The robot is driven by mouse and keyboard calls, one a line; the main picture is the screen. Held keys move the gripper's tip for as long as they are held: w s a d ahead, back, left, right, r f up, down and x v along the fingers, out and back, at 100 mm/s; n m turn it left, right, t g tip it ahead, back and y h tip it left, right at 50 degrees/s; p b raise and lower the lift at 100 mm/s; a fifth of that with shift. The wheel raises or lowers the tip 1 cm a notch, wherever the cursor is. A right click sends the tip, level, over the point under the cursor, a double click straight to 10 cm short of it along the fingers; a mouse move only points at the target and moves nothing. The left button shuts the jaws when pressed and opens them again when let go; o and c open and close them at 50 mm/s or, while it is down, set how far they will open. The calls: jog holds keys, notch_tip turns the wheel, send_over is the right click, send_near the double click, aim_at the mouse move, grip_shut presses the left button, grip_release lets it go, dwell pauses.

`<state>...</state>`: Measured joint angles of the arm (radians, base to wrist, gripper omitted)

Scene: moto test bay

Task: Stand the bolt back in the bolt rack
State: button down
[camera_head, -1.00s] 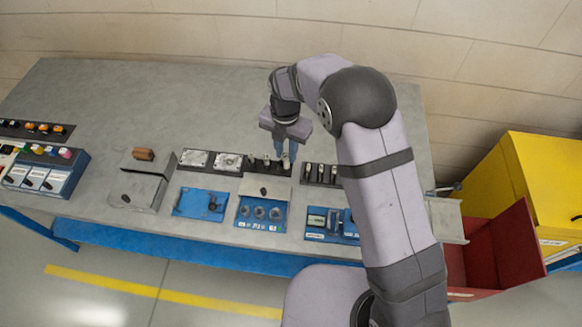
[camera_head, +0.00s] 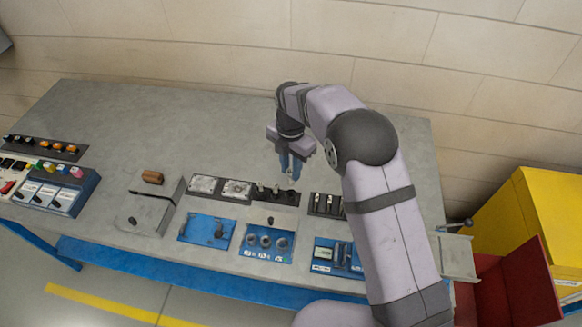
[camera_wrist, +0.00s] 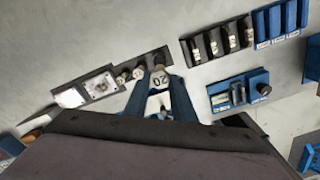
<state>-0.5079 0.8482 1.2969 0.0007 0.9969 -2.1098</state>
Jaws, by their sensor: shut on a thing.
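My gripper (camera_wrist: 160,88) has its two blue fingers closed around a bolt (camera_wrist: 160,78) whose pale head is marked 20. In the head view my gripper (camera_head: 290,174) is over the far edge of the dark bolt rack (camera_head: 287,198), near its right end. The bolt's shank is hidden behind its head and the fingers, so I cannot tell whether its lower end touches the rack. Two other bolts stand upright in the rack; in the wrist view they are a smaller one (camera_wrist: 123,77) and one beside the gripper (camera_wrist: 138,72).
Two metal plates (camera_head: 235,189) lie left of the bolts. A second dark rack (camera_head: 326,205) with several pale-topped pieces stands to the right. The table behind the racks is clear.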

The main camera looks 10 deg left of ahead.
aim_at(291, 182)
jog(key=shift+f+b, duration=1.3)
jog(key=shift+f, duration=1)
jog(key=shift+f+b, duration=0.5)
jog(key=shift+f, duration=0.65)
dwell(0.4)
dwell(0.8)
jog(key=c, duration=1.4)
grip_release()
jog(key=shift+r, duration=0.15)
jog(key=shift+r+p, duration=2.65)
jog(key=shift+r, duration=0.75)
